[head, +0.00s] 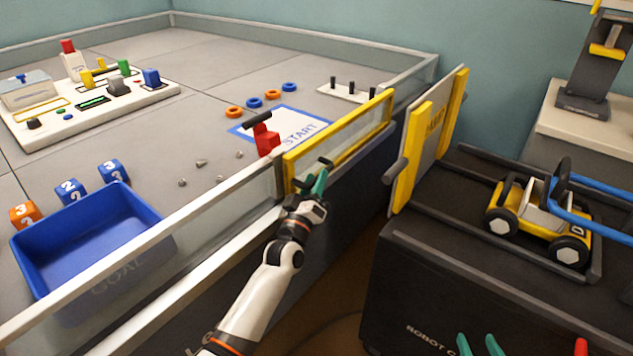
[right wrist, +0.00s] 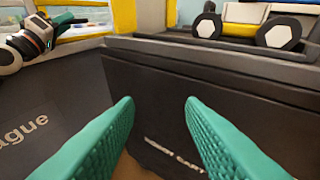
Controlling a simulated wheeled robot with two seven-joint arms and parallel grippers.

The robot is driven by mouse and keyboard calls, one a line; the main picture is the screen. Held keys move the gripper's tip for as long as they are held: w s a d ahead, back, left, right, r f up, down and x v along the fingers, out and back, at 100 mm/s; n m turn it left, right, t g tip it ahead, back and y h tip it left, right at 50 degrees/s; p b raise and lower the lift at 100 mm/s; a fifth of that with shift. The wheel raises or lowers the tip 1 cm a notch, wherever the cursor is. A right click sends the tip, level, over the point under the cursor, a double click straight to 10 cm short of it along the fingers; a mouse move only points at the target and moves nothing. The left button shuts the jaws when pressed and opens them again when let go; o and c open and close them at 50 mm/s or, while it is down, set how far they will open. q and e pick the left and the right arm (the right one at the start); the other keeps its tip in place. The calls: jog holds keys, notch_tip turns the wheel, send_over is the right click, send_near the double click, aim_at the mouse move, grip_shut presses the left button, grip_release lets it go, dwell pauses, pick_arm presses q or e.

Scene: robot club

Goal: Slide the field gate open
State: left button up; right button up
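The field gate (head: 350,132) is a clear panel in a yellow frame, set in the field's near wall by the START mat. My left gripper (head: 321,174) is at the outer face of the gate, near its lower left part. Its teal fingers also show in the right wrist view (right wrist: 66,24). A dark piece shows between or beside these fingers; I cannot tell whether they grip it. My right gripper (head: 480,346) is open and empty, low in front of the black cart; its spread fingers also show in the right wrist view (right wrist: 158,105).
The black robot cart (head: 450,285) carries a yellow toy vehicle (head: 545,220) and stands right of the gate. A yellow-edged board (head: 430,135) stands upright between them. A red block with a black bar (head: 266,138) is just inside the wall. A blue bin (head: 95,240) is at left.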

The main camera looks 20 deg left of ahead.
pick_arm(q)
jog(key=shift+w+r, duration=0.2)
jog(key=shift+w, duration=0.35)
pick_arm(e)
jog(key=shift+w+a+r+t, duration=0.2)
jog(key=shift+r+t, duration=0.1)
jog(key=shift+r, duration=0.2)
pick_arm(q)
grip_shut()
jog(key=shift+s, duration=0.1)
pick_arm(e)
jog(key=shift+f, duration=0.1)
